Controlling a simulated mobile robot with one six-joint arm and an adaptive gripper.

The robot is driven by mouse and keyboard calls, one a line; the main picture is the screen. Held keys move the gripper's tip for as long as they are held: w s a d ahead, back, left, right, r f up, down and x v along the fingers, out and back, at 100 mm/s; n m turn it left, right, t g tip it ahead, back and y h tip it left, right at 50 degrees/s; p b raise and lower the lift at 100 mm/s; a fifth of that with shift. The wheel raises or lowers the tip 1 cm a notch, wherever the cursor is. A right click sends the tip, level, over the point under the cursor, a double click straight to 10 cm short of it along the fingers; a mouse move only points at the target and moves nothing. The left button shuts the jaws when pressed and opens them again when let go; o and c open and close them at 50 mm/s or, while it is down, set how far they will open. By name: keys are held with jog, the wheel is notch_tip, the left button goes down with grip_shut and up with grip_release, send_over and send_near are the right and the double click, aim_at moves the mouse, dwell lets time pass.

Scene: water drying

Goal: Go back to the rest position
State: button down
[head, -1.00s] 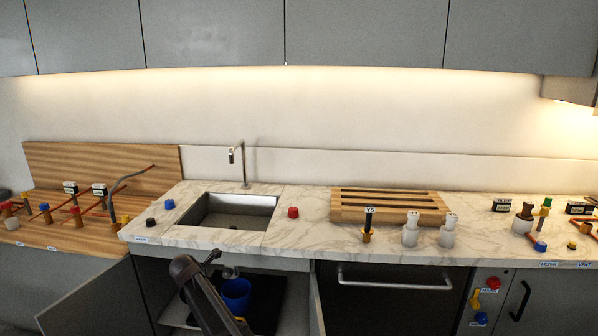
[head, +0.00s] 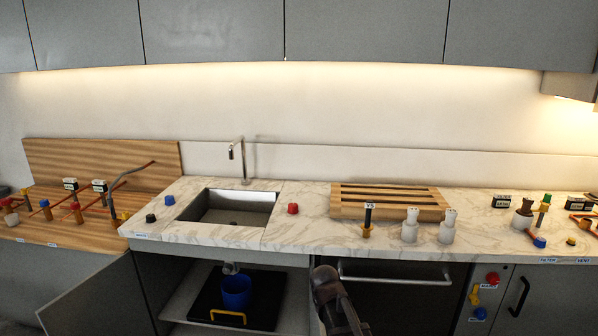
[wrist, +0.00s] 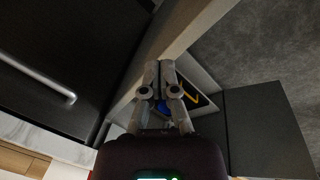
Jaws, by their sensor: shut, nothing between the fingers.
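My gripper (wrist: 160,66) is shut, with its two fingers together and nothing between them in the wrist view. In the head view my arm stands in front of the right edge of the open sink cabinet, by the dark appliance front (head: 400,300). The fingertips cannot be made out there. A blue cup (head: 236,293) stands on a black tray (head: 207,305) with a yellow handle inside the cabinet. My gripper is apart from both. In the wrist view a bit of blue (wrist: 163,106) and the yellow handle (wrist: 192,97) show past the fingers.
The cabinet door (head: 90,298) stands open at the left. A metal bar handle (head: 395,277) juts from the appliance beside my arm. The sink (head: 235,207), a slatted wooden rack (head: 388,213) and several bottles and knobs are on the marble counter (head: 300,239).

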jog(key=s+d+m+g+y, duration=0.1)
jog(key=s+d+m, duration=0.7)
jog(key=s+d, duration=0.15)
notch_tip(320, 180, down, 32)
jog(key=s+g+b, duration=0.1)
jog(key=s+b, duration=0.2)
jog(key=b, duration=2.9)
notch_tip(320, 180, up, 38)
jog(key=p, duration=3.8)
jog(key=shift+w+a+p, duration=0.25)
jog(key=shift+a+p, duration=0.05)
jog(key=shift+a, duration=0.15)
jog(key=shift+r, duration=0.1)
